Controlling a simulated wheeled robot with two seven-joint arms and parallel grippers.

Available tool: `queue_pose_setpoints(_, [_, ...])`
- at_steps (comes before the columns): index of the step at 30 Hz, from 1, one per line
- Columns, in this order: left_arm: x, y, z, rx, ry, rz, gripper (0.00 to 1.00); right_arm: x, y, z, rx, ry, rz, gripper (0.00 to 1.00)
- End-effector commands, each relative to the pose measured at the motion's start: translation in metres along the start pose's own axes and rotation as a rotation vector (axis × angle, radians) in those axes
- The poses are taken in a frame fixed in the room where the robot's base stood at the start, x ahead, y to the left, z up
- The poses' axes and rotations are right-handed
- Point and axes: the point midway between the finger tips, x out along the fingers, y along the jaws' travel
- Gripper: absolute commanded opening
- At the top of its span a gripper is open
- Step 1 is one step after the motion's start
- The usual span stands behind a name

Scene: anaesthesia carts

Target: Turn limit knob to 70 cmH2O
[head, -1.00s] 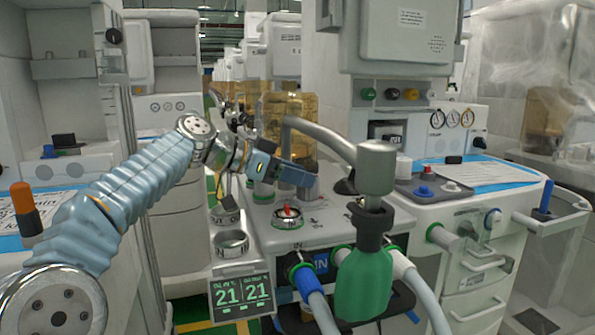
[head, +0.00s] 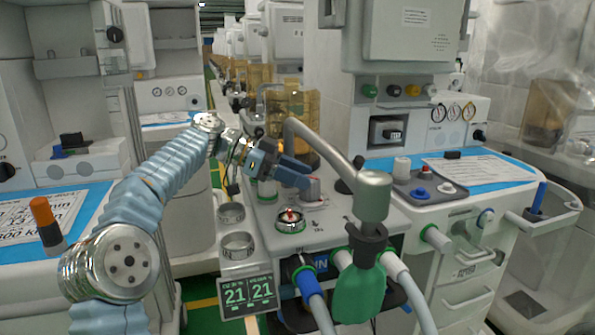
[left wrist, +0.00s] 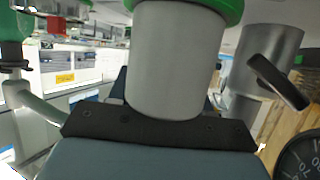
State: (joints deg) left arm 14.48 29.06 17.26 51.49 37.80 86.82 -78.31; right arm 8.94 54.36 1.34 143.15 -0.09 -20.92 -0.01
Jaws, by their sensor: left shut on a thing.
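A low silver dial knob (head: 290,221) with a red top stands on the light machine top, in front of and below my left fingers; they do not cover it. My left gripper (head: 311,180) comes in from the left with its blue fingers pointing right. It is shut at a grey upright fitting (head: 313,192); the grip itself is small and partly hidden. I cannot tell whether that fitting is the limit knob. In the left wrist view a grey cylinder with a green ring (left wrist: 175,65) hides the fingertips. A black dial with white numerals (left wrist: 301,160) is cut off at the right.
A bent grey pipe (head: 325,146) with a green bag (head: 360,292) stands close to the right of my fingers. Hoses leave the machine's front. Metal cups (head: 238,245) and a small display (head: 247,291) are at the left. A tray (head: 428,190) lies farther right.

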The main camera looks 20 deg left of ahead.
Motion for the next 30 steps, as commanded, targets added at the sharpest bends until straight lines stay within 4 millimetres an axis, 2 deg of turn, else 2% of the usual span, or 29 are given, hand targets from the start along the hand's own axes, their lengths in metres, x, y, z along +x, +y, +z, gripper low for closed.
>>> queue_pose_setpoints(6, [0.0,0.0,0.001,0.0,-0.001,-0.001,0.18,0.0,0.0,0.0,0.0,0.0,0.0,0.43])
queue_pose_setpoints(7, [0.0,0.0,0.001,0.0,-0.001,-0.001,0.51,0.0,0.0,0.0,0.0,0.0,0.0,0.43])
queue_pose_setpoints(9, [0.0,0.0,0.001,0.0,-0.001,-0.001,0.59,0.0,0.0,0.0,0.0,0.0,0.0,0.43])
queue_pose_setpoints(17, [-0.001,0.0,0.0,0.0,-0.001,-0.001,0.59,0.0,0.0,0.0,0.0,0.0,0.0,0.43])
queue_pose_setpoints(20, [-0.007,-0.001,0.0,0.0,0.0,-0.003,0.59,-0.001,-0.001,0.0,0.0,0.0,0.0,0.43])
queue_pose_setpoints(23, [-0.023,-0.001,-0.001,0.001,0.0,-0.005,0.59,-0.004,-0.002,0.001,-0.001,-0.001,-0.001,0.43])
queue_pose_setpoints(30, [-0.083,-0.001,-0.003,-0.001,0.0,-0.006,0.59,-0.019,-0.011,0.002,-0.005,-0.006,-0.005,0.43])
